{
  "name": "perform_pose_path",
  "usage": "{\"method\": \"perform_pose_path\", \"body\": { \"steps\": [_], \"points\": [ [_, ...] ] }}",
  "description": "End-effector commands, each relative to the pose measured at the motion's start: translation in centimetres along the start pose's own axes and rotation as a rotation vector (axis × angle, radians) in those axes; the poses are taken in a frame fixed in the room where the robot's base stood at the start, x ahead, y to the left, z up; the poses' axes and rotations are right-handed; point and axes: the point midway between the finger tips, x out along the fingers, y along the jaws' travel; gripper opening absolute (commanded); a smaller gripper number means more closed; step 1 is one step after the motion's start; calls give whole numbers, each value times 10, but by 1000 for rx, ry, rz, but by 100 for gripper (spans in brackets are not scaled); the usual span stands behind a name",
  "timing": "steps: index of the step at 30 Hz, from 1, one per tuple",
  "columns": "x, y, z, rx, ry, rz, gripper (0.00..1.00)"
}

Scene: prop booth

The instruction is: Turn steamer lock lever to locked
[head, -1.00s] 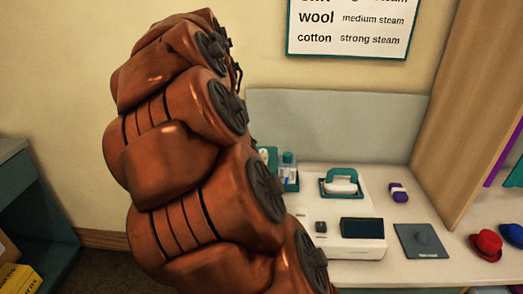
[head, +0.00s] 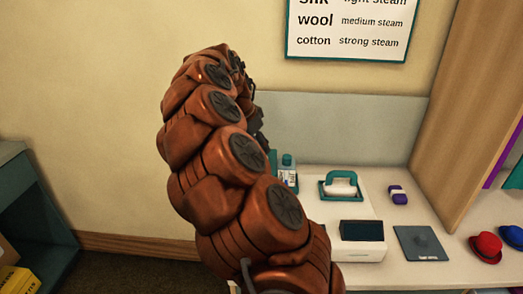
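The white steamer (head: 372,252) stands on the counter, with a dark screen on its front part. A white iron-like piece with a teal handle (head: 342,178) rests in a teal-rimmed holder at its back. I cannot make out the lock lever; my orange-brown arm covers the left side of the steamer. Dark parts of my gripper (head: 256,122) show behind the far end of my arm, up and left of the steamer and in front of the grey back panel. Its fingers are mostly hidden, so I cannot tell whether it is open or shut.
A bottle (head: 288,172) stands left of the handle. A purple-and-white block (head: 398,194), a grey pad (head: 420,243) and a red hat (head: 486,247) lie to the right. A wooden partition (head: 455,120) rises on the right. A steam chart (head: 348,28) hangs above.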

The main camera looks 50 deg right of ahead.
Motion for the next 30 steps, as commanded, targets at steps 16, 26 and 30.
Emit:
{"method": "perform_pose_path", "body": {
  "steps": [16, 26, 30],
  "points": [
    [35, 1, 0, 0, -1, 2, 53],
    [35, 1, 0, -1, 0, 1, 29],
    [35, 1, 0, -1, 0, 1, 14]
  ]
}}
